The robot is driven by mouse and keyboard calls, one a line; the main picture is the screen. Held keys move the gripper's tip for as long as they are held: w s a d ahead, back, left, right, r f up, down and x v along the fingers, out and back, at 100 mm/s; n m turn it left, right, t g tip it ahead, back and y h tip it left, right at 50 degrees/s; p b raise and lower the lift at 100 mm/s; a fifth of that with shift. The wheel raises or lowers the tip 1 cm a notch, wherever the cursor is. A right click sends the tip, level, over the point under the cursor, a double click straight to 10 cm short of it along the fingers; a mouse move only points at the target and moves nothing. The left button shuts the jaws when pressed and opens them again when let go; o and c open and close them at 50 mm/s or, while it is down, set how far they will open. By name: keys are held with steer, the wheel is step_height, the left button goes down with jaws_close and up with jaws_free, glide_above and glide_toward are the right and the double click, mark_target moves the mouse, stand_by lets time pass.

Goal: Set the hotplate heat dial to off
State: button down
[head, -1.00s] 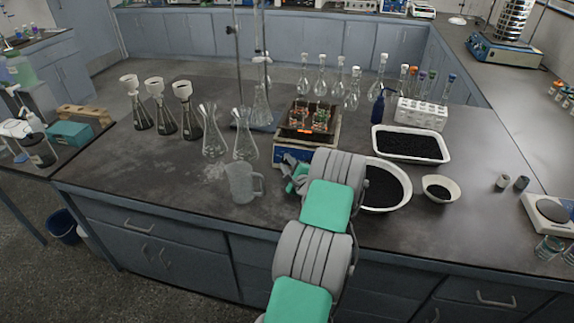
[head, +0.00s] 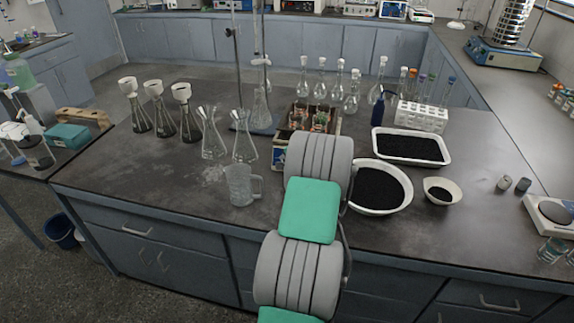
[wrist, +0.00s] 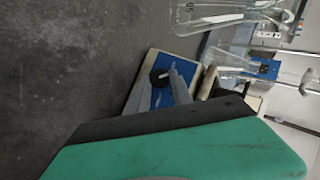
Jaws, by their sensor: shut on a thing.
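Part of the dial is hidden by the fingers. The dial's marks are too small to read. In the head view my gripper is hidden behind my arm.
A glass jug (head: 241,186) and conical flasks (head: 244,137) stand left of the hotplate. A white bowl of black grains (head: 378,208) is close to my arm on the right. A black-filled tray (head: 447,160) lies behind it. The front left bench top is clear.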

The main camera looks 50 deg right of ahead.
steer(key=n+g+b, duration=0.1)
steer(key=n+g, duration=0.2)
steer(key=n, duration=0.1)
steer(key=shift+w+a+r+g+b, duration=0.1)
steer(key=shift+w+g+b, duration=0.25)
steer(key=shift+g+b, duration=0.05)
stand_by(0.4)
steer(key=c, duration=1.1)
jaws_free()
steer(key=shift+r, duration=0.1)
steer(key=shift+c, duration=0.2)
steer(key=b+v, duration=0.1)
steer(key=v, duration=0.6)
steer(key=shift+a+r, duration=0.2)
steer(key=shift+r, duration=0.15)
